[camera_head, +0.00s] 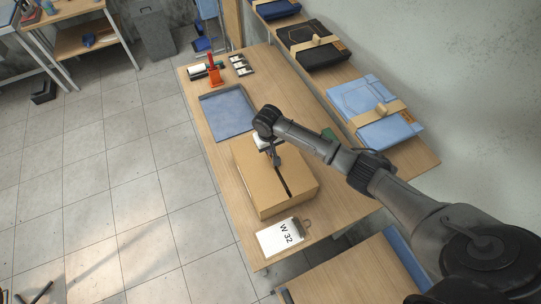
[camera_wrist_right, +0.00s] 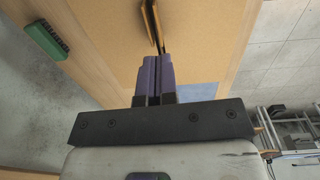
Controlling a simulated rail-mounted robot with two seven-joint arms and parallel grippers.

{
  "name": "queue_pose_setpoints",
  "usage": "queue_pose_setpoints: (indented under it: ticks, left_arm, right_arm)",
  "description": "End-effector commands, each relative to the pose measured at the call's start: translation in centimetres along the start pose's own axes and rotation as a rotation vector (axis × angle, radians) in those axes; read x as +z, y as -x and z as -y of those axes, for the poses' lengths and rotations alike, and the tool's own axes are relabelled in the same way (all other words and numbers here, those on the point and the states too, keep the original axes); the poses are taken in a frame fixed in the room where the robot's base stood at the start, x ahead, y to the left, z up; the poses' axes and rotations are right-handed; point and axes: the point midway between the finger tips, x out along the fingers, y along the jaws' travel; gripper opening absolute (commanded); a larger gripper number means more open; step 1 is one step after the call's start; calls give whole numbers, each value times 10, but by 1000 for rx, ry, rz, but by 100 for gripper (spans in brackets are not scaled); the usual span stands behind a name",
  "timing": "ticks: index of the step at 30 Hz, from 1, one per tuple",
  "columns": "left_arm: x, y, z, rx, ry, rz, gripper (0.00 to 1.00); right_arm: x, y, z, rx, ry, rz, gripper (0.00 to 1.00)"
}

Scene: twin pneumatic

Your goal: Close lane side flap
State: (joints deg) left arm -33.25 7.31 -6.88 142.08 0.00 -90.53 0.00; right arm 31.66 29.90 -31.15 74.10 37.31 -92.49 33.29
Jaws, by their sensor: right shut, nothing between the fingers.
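A brown cardboard box (camera_head: 258,182) stands on the wooden table. Its top flaps lie almost flat, with a narrow dark gap between them. My right gripper (camera_head: 277,161) is over the far part of the box top, close to the gap. In the right wrist view its purple fingers (camera_wrist_right: 155,62) are together with nothing between them, and they point along the gap over the cardboard (camera_wrist_right: 105,35). I cannot tell whether the fingertips touch a flap. The far edge of the box is partly hidden by my right arm. My left gripper is not in view.
A blue-grey tray (camera_head: 228,112) lies behind the box. An orange-red tool (camera_head: 214,72) stands at the far end. Folded garments (camera_head: 378,108) lie along the right-hand shelf.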

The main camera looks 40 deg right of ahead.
Motion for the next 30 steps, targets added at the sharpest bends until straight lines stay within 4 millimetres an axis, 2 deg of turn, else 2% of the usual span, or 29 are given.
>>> queue_pose_setpoints:
  ticks: [6,12,18,30]
  left_arm:
    - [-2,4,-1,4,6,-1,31]
    - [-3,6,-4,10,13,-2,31]
    - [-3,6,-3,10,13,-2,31]
    - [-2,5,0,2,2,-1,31]
  right_arm:
    - [0,-35,0,1,0,3,0]
    - [0,-56,0,1,0,1,0]
    - [0,-64,0,1,1,0,0]
    - [0,-66,1,-1,3,-1,0]
